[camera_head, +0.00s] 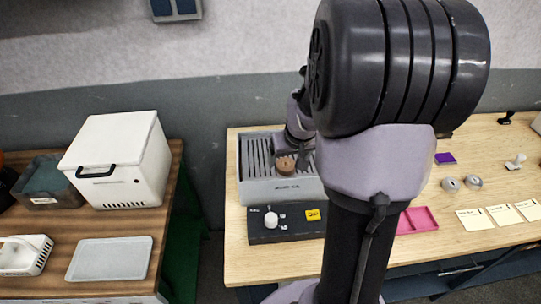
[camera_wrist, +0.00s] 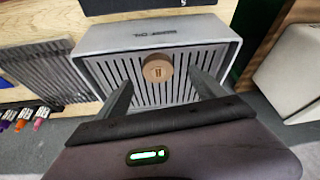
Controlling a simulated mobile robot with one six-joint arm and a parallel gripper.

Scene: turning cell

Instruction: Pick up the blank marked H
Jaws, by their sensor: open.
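A round brown blank (camera_wrist: 157,68) with a dark mark on its top sits on the slatted floor of a grey tray (camera_wrist: 222,48). The mark looks like an H but is small. In the head view the blank (camera_head: 286,165) shows in the tray (camera_head: 262,190), just below my gripper (camera_head: 293,152). In the wrist view my gripper (camera_wrist: 161,80) is open, with one finger to each side of the blank in the picture and nothing held. I cannot tell how high the fingertips are above the tray.
A dark control box (camera_head: 262,234) with a white knob stands in front of the tray. A pink tray (camera_head: 424,218), grey round pieces (camera_head: 451,184) and paper cards (camera_head: 474,219) lie to the right. A white box (camera_head: 120,150) stands on the left table. The tray walls surround the blank.

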